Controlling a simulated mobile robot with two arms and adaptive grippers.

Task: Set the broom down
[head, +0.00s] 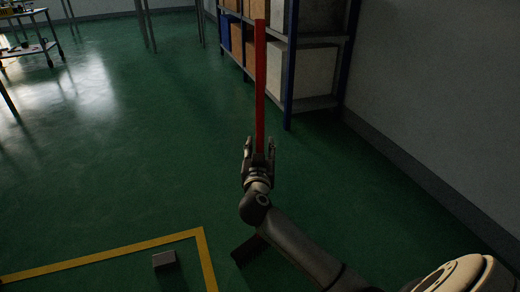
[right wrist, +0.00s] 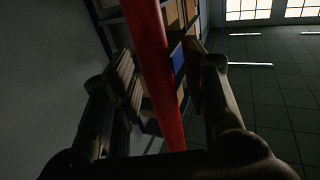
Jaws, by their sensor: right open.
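The broom's red handle (head: 260,85) stands upright in the head view, in front of the shelf. My right gripper (head: 259,150) is open at its lower visible part, with one finger on each side. In the right wrist view the red handle (right wrist: 155,70) runs between the spread fingers of my right gripper (right wrist: 162,82), with a gap to the right finger. I cannot tell whether the left finger touches it. The broom's lower end is not clearly seen; a dark piece (head: 248,248) on the floor is partly hidden by my right arm. My left gripper is not in view.
A blue-framed shelf (head: 288,75) with boxes stands behind the handle, beside the grey wall (head: 430,90). A small dark block (head: 164,260) lies within a yellow floor line (head: 110,255). The green floor (head: 130,170) to the left is clear. A table (head: 25,50) stands far left.

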